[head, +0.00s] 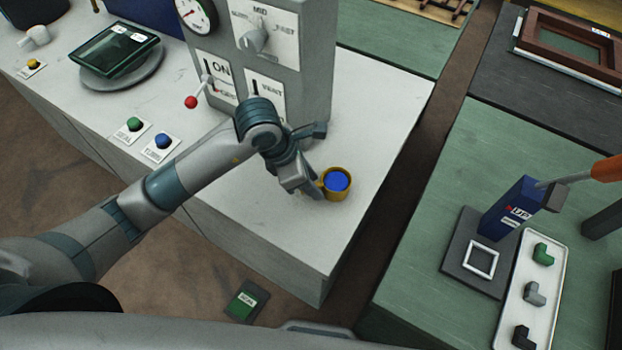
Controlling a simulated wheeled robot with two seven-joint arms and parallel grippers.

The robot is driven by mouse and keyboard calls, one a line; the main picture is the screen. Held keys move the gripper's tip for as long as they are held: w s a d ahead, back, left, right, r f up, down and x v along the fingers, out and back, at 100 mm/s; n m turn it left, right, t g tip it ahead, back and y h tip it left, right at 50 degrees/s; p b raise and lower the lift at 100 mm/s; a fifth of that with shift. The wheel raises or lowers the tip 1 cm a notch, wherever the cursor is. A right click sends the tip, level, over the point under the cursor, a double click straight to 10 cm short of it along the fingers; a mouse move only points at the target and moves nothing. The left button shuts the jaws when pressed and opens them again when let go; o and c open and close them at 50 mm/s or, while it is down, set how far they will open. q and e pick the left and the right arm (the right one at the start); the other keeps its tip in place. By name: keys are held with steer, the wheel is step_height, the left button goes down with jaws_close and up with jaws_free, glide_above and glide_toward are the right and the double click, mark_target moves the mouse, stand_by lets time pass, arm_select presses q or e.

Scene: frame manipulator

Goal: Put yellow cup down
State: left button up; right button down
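The yellow cup (326,193) is upright at the right part of the white counter (290,235), with a blue content or inside showing at its top. I cannot tell whether its base touches the counter. My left gripper (317,190) is at the cup's left side, with a finger against or very close to its wall. The far finger is hidden, so I cannot tell how far the gripper is closed. My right gripper is not in view.
A grey control panel (305,85) with a gauge, knob and red-tipped lever (191,102) stands behind my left arm. Green and blue buttons (163,142) are on the counter. A gap separates it from the green table (420,270) at right. Counter right of the cup is clear.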

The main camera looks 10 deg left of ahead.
arm_select(q)
steer(key=shift+r, duration=0.15)
steer(key=shift+a+r, duration=0.15)
steer(key=shift+r, duration=0.05)
steer(key=b+v, duration=0.3)
steer(key=v, duration=0.8)
steer(key=shift+r, duration=0.2)
